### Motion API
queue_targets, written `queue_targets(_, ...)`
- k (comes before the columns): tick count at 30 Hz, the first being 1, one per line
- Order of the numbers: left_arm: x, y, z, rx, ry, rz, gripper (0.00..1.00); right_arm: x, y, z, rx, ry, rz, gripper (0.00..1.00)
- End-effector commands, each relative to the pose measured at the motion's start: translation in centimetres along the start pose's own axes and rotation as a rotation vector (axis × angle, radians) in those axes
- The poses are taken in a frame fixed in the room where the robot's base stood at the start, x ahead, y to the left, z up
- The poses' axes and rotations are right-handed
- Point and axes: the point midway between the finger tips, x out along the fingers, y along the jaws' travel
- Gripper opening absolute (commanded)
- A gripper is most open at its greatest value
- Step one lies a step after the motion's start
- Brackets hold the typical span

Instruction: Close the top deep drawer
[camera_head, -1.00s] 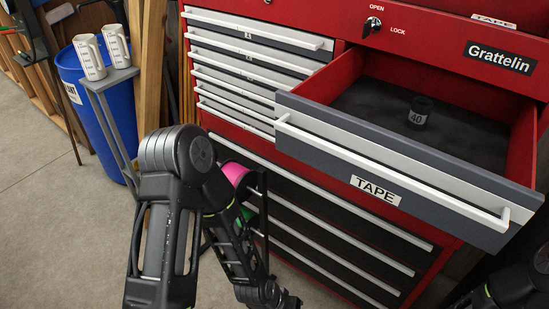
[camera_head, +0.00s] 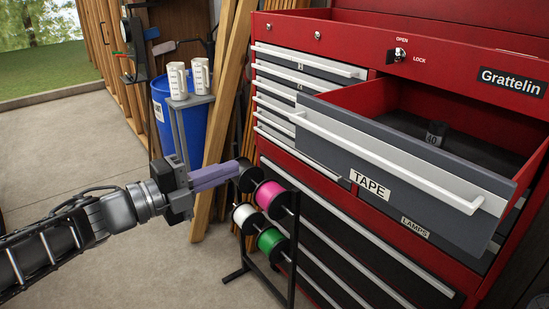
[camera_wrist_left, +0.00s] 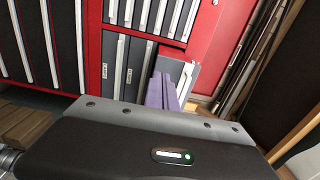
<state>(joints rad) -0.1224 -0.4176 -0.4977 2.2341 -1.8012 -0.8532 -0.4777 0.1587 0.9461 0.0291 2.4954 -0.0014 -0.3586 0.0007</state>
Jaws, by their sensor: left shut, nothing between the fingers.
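The top deep drawer (camera_head: 440,196), labelled TAPE, stands pulled out of the red tool chest (camera_head: 455,49). Its grey front carries a long white handle (camera_head: 385,165). A small dark cylinder marked 40 (camera_head: 436,133) stands inside it. My left gripper (camera_head: 236,170), with purple fingers, is shut and empty. In the head view it is to the left of the drawer front and apart from it. Its fingers also show in the left wrist view (camera_wrist_left: 161,92), pointing toward the chest's drawer fronts. My right gripper is not in view.
A black rack with pink (camera_head: 269,195), white and green spools stands between my left arm and the chest. A blue bin (camera_head: 160,115) and a small stand with two white mugs (camera_head: 178,80) are behind my left gripper. Wooden boards lean beside the chest. Floor at left is clear.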

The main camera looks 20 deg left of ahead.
Motion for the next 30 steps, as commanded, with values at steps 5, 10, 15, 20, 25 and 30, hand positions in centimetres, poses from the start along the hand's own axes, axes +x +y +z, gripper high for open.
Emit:
queue_targets(5, 0.0, -0.1, -0.1, 0.015, 0.002, -0.004, 0.00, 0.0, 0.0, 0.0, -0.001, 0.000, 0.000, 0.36)
queue_targets(10, 0.1, -0.1, -0.1, 0.013, 0.002, -0.004, 0.00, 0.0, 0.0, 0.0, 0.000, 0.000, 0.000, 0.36)
queue_targets(15, 0.8, -0.1, -0.1, 0.012, 0.003, -0.003, 0.00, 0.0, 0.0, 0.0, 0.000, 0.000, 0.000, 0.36)
queue_targets(20, 2.6, 0.0, -0.1, 0.010, 0.005, -0.002, 0.00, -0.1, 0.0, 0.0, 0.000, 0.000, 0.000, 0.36)
queue_targets(25, 5.7, 0.0, -0.2, 0.010, 0.005, -0.001, 0.00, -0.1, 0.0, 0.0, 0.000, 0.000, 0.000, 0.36)
queue_targets(30, 9.2, 0.0, -0.1, 0.011, 0.004, -0.001, 0.00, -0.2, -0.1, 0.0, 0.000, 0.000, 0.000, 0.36)
